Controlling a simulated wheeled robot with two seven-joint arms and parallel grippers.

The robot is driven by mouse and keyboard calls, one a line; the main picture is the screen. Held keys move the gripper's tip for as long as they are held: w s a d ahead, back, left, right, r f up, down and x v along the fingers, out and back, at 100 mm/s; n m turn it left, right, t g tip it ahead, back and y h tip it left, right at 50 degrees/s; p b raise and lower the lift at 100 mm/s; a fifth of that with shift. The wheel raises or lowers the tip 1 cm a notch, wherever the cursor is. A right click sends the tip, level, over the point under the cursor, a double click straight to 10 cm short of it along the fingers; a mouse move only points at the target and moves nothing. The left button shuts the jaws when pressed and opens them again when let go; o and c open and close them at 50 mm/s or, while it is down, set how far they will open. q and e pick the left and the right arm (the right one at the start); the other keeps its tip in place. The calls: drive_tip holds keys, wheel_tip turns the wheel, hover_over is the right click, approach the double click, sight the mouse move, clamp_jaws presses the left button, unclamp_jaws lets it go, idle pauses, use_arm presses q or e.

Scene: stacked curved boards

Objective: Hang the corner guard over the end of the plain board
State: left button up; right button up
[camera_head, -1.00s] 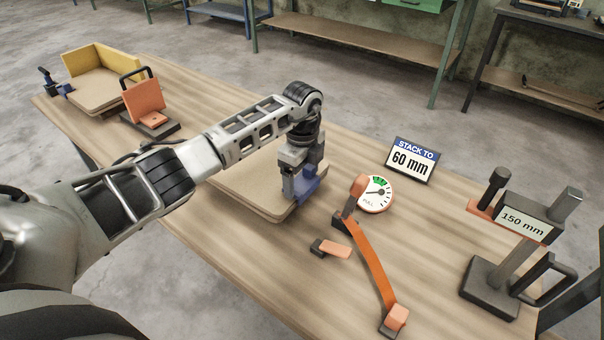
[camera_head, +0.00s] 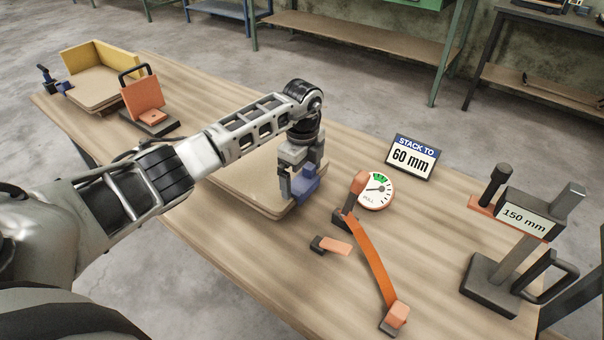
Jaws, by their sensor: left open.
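A blue corner guard (camera_head: 306,186) is at the near right corner of the plain tan board (camera_head: 238,196) in the middle of the table. Whether it touches the board or hangs over its edge is hard to tell. My left gripper (camera_head: 291,182) is open and points down right at the guard, with its fingers partly in front of it. My arm hides much of the board's far side. My right gripper is out of view.
An orange strap (camera_head: 370,260) and a dial gauge (camera_head: 376,191) lie to the right. A "60 mm" sign (camera_head: 412,159) and a "150 mm" stand (camera_head: 490,285) are farther right. An orange block with a handle (camera_head: 145,98) and a yellow-walled tray (camera_head: 97,66) stand at left.

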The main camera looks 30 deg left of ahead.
use_arm(q)
wheel_tip(320, 180, up, 15)
drive_tip(key=shift+r, duration=0.2)
idle(0.5)
